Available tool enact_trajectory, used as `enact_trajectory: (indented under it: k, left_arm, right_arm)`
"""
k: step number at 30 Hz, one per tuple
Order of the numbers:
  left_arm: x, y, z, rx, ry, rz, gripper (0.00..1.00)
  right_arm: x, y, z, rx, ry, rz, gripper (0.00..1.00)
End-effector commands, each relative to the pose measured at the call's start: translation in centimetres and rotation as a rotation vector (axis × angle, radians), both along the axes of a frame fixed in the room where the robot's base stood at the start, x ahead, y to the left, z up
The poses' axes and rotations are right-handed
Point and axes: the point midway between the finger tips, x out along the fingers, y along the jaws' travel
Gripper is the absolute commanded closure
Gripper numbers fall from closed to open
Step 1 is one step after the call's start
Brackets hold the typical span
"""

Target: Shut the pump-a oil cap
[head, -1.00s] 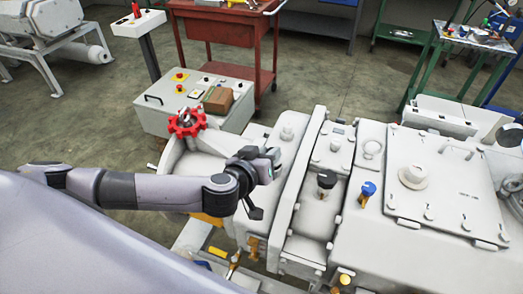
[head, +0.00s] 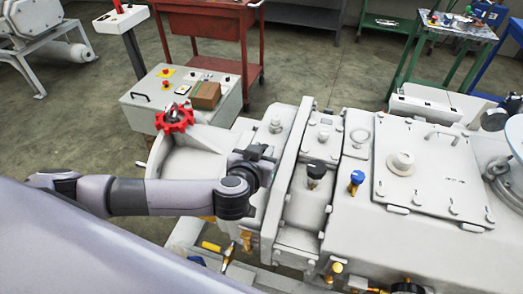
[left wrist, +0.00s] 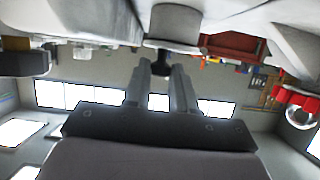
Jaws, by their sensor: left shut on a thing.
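My left gripper (head: 258,154) is over the left part of the pale grey pump machine (head: 205,137), between the red handwheel and the black cap in the head view. In the left wrist view my gripper's two fingers (left wrist: 163,66) are shut on a small dark cap (left wrist: 163,58), which looks like the pump-a oil cap. The cap meets a pale surface of the machine. In the head view my gripper hides this cap, so how far it is seated cannot be told. My right gripper is not in view.
The red handwheel (head: 175,119) stands left of my gripper. A black cap (head: 316,171) and a blue cap (head: 357,179) stand up from the machine to the right. A control box (head: 150,115) and a red cart (head: 205,25) are behind. Open floor lies left.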

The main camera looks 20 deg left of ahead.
Motion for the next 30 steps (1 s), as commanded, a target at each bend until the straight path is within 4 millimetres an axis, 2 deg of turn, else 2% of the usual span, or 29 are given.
enact_trajectory:
  k: [3, 4, 6, 17, 30]
  left_arm:
    - [0.0, 0.1, -0.1, 0.001, 0.001, 0.001, 1.0]
    - [0.0, 0.1, -0.1, 0.001, 0.001, 0.001, 0.68]
    - [0.0, 0.0, -0.1, 0.0, 0.001, 0.001, 0.5]
    - [-0.3, 0.0, 0.0, -0.001, 0.001, -0.001, 0.5]
    - [-5.3, -0.3, 2.0, -0.001, 0.003, -0.002, 0.5]
  right_arm:
    - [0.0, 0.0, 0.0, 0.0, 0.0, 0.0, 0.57]
    - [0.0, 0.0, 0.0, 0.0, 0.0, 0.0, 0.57]
    - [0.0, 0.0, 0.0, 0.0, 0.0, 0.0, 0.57]
    - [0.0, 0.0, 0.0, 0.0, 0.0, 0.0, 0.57]
    - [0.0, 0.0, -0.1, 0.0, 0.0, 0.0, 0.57]
